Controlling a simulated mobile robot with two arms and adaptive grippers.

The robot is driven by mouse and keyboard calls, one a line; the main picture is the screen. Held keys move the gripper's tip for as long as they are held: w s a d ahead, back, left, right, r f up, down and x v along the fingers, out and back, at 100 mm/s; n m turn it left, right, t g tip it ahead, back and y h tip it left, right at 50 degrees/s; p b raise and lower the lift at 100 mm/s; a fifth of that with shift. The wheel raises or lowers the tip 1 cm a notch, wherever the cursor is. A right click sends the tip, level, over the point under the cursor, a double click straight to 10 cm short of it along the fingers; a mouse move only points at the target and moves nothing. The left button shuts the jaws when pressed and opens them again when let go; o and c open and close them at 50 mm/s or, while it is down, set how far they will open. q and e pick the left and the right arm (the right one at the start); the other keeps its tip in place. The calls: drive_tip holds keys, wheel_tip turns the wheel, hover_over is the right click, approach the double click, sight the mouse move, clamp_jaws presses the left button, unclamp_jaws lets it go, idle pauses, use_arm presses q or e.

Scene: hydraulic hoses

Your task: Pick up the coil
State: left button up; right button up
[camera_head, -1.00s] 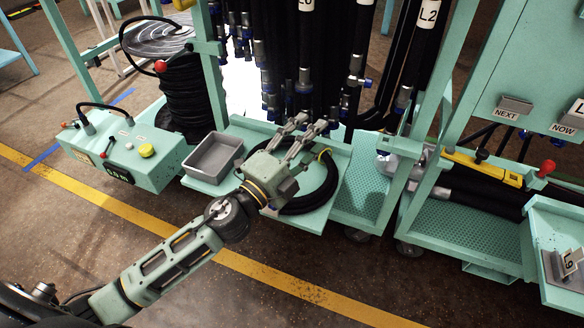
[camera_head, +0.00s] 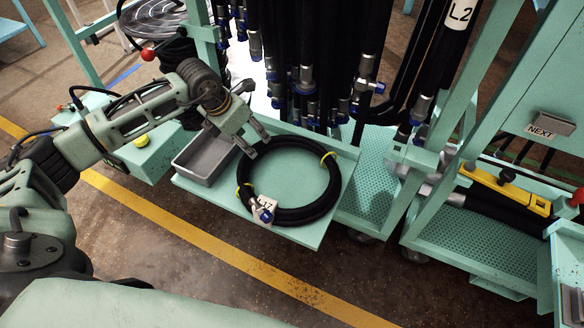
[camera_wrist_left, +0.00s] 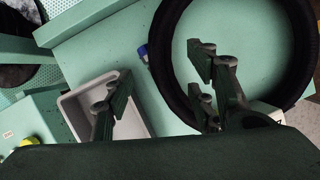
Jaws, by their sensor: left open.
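The coil (camera_head: 334,186) is a black hose wound into a ring, lying flat on a green tray table (camera_head: 292,170). It has yellow ties, a white tag and a blue end fitting (camera_head: 265,215) at its front. My left gripper (camera_head: 256,141) is open and empty at the coil's upper left rim. In the left wrist view, the coil (camera_wrist_left: 172,62) passes between and beneath the spread fingers of the left gripper (camera_wrist_left: 160,82); whether they touch it I cannot tell. My right gripper is not in view.
A grey bin (camera_head: 206,156) stands just left of the coil. Hanging black hoses with metal fittings (camera_head: 308,75) rise close behind the tray. A green perforated shelf (camera_head: 368,175) adjoins on the right. Open floor with a yellow line lies in front.

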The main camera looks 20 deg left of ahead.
sight(258, 145)
use_arm(q)
drive_tip(key=x, duration=0.7)
drive_tip(key=shift+w+d+r+b, duration=0.1)
drive_tip(key=shift+d+b, duration=0.05)
drive_tip(key=shift+b, duration=0.25)
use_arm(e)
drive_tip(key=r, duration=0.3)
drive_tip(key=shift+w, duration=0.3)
use_arm(q)
drive_tip(key=shift+c, duration=0.7)
clamp_jaws()
drive_tip(key=shift+w+r, duration=0.15)
